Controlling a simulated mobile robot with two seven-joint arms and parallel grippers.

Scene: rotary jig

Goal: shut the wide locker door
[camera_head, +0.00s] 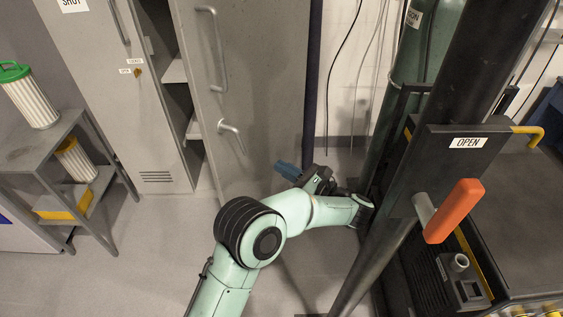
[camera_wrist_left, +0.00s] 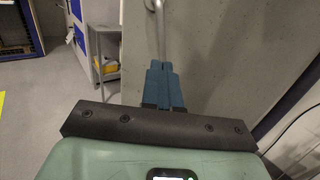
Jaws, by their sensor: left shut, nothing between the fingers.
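The wide locker door (camera_head: 262,75) is a grey panel standing ajar in the head view, with a dark gap and shelves showing at its left. It carries a long bar handle (camera_head: 218,50) and a small lever handle (camera_head: 230,128). My left gripper (camera_head: 282,166) has blue fingers, shut and empty, near the lower part of the door's face. In the left wrist view the shut fingers (camera_wrist_left: 163,80) point at the door panel (camera_wrist_left: 225,50), with a metal handle (camera_wrist_left: 157,25) beyond their tips. I cannot tell whether they touch the door. My right gripper is out of view.
A narrower locker door (camera_head: 110,90) is at the left. A grey shelf stand (camera_head: 50,150) holds filters and a yellow box. At the right are a dark post, an OPEN sign (camera_head: 468,142), an orange handle (camera_head: 455,210) and a green cylinder (camera_head: 415,60). Floor before the locker is clear.

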